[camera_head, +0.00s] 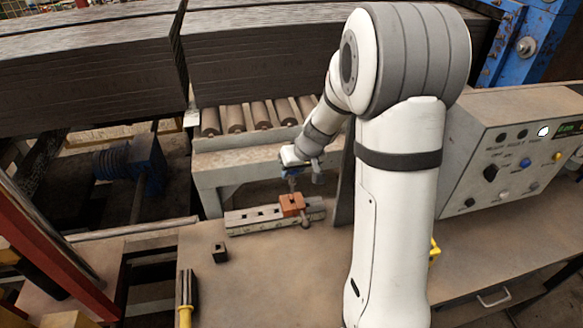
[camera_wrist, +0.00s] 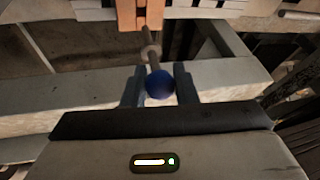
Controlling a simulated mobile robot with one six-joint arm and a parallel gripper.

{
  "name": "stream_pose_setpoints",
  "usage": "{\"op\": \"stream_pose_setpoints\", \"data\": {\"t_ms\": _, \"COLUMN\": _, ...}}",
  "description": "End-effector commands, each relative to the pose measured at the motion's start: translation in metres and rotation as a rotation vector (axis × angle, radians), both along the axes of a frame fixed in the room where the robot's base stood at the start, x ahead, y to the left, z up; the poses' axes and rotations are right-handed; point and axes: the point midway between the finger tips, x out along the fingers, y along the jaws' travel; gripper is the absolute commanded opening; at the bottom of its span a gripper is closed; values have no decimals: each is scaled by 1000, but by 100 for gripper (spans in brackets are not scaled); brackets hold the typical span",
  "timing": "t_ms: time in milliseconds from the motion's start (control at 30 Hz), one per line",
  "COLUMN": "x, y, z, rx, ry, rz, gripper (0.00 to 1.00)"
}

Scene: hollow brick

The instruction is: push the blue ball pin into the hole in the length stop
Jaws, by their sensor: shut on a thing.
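The length stop is an orange block (camera_head: 292,204) clamped on a pale slotted rail (camera_head: 252,219). It also shows at the top of the wrist view (camera_wrist: 150,12). My gripper (camera_wrist: 160,75) is shut on the blue ball (camera_wrist: 160,85) of the ball pin, with one dark finger on each side. The grey shaft, with a lighter collar, points away from my gripper towards the orange block. Its far end meets the block's edge in the wrist view; I cannot tell whether it is in the hole. In the head view my gripper (camera_head: 291,174) is just above the stop.
A roller conveyor (camera_head: 250,118) stands behind the rail, with stacks of dark sheets beyond. A small black block (camera_head: 220,252) and a yellow-handled tool (camera_head: 186,298) lie on the bench at the left front. A control box (camera_head: 515,150) stands at the right.

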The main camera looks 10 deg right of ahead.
Motion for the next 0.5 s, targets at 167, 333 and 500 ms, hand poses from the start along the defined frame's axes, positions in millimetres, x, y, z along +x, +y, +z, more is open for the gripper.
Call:
{"op": "stream_pose_setpoints", "data": {"t_ms": 167, "x": 0, "y": 0, "z": -23, "rx": 0, "ry": 2, "rz": 2, "gripper": 0}}
{"op": "stream_pose_setpoints", "data": {"t_ms": 333, "x": 0, "y": 1, "z": -17, "rx": 0, "ry": 1, "rz": 2, "gripper": 0}}
{"op": "stream_pose_setpoints", "data": {"t_ms": 500, "x": 0, "y": 1, "z": -18, "rx": 0, "ry": 1, "rz": 2, "gripper": 0}}
